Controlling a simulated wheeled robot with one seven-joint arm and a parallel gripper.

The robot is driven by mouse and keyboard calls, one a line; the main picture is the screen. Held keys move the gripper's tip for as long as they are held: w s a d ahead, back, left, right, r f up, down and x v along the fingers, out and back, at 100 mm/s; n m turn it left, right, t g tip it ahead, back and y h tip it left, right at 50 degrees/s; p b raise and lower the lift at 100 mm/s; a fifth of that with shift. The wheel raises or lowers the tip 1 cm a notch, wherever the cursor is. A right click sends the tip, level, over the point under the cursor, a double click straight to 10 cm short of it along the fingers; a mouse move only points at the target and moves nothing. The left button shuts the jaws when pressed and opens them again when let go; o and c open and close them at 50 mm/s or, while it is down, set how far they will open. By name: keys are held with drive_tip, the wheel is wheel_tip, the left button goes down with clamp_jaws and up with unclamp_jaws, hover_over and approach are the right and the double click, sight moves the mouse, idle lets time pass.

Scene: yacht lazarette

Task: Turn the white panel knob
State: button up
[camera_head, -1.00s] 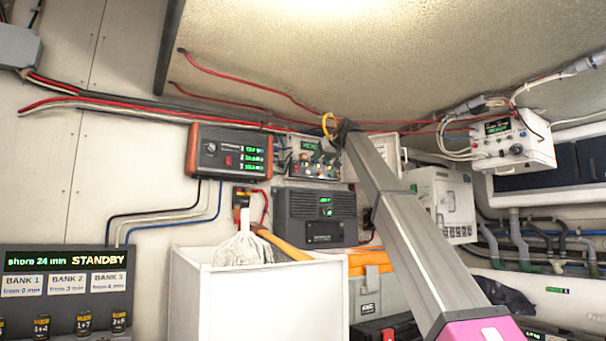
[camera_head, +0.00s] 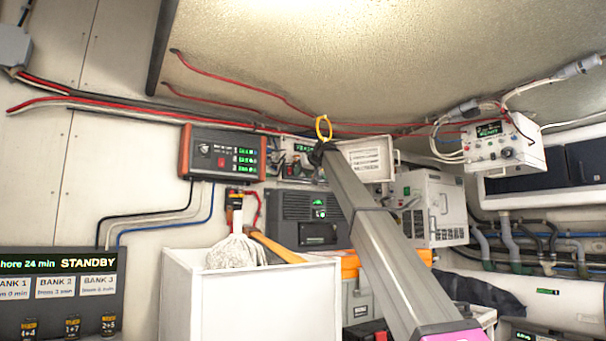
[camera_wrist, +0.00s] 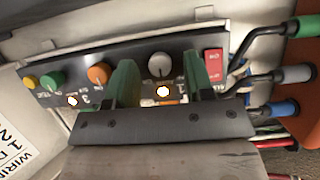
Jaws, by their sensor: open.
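The white panel knob (camera_wrist: 160,65) shows in the wrist view on a dark control panel (camera_wrist: 75,92), with its pointer mark upright. My gripper (camera_wrist: 164,82) is open, with one green finger to the left of the knob and one to the right. There is a visible gap on both sides, and I cannot tell how deep the fingers reach. An orange knob (camera_wrist: 98,73) is left of the left finger. In the head view, the end of my arm (camera_head: 318,152) stands in front of the panel box (camera_head: 296,170) and hides much of it, including the knob.
A red switch (camera_wrist: 213,65) sits just right of the right finger. Black cables with a green plug (camera_wrist: 308,26) and a blue plug (camera_wrist: 284,107) are at the right. A yellow ring (camera_head: 323,127) is near my arm's end. An open lid (camera_head: 372,160) stands beside the panel.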

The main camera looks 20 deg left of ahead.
clamp_jaws()
drive_tip(key=n, duration=0.1)
drive_tip(key=n+t+h, duration=0.1)
drive_tip(key=shift+s+a+n+t, duration=0.1)
drive_tip(key=shift+s+n+t, duration=0.1)
drive_tip(key=shift+n+t, duration=0.15)
drive_tip(key=shift+s+a+f+n+t+h, duration=0.1)
drive_tip(key=shift+n+t+h, duration=0.35)
drive_tip(key=shift+n, duration=0.4)
drive_tip(key=shift+f+n+t+h, duration=0.1)
drive_tip(key=shift+n+t+h, duration=0.15)
drive_tip(key=shift+n+t, duration=0.4)
drive_tip(key=shift+r+n, duration=0.1)
drive_tip(key=shift+n, duration=0.15)
unclamp_jaws()
